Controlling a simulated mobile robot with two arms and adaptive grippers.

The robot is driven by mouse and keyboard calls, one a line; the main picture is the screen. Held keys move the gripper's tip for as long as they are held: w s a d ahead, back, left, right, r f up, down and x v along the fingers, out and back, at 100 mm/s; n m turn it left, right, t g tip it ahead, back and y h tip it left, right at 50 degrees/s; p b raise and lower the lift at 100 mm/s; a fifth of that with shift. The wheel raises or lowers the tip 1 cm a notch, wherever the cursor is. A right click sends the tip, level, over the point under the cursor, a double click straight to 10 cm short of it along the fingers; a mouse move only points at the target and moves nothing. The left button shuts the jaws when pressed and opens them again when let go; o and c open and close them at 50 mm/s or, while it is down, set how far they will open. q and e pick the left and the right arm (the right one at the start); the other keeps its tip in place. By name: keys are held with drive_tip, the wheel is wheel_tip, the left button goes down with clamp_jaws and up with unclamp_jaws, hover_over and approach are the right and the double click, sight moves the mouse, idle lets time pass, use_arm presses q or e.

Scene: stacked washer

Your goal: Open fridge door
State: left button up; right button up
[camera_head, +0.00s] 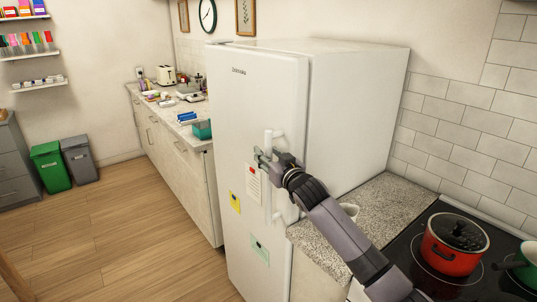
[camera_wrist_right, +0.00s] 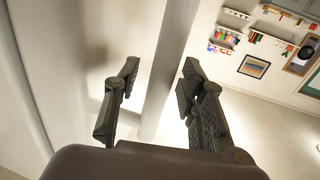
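The white fridge (camera_head: 254,95) stands in the middle of the head view with its door shut. A long vertical white handle (camera_head: 267,205) runs along the door's right side. My right gripper (camera_head: 262,155) is at the upper part of this handle. In the right wrist view, the handle bar (camera_wrist_right: 168,60) runs between the two dark fingers of the gripper (camera_wrist_right: 160,75). The fingers are apart, with a visible gap on the left of the bar and a smaller one on the right. My left gripper is not in view.
A granite counter (camera_head: 385,205) and a stove with a red pot (camera_head: 453,250) lie right of the fridge, under my right arm. A counter with small items (camera_head: 180,108) is behind on the left. The wooden floor (camera_head: 130,220) left of the fridge is clear.

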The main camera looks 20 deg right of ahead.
clamp_jaws()
idle(0.5)
idle(0.3)
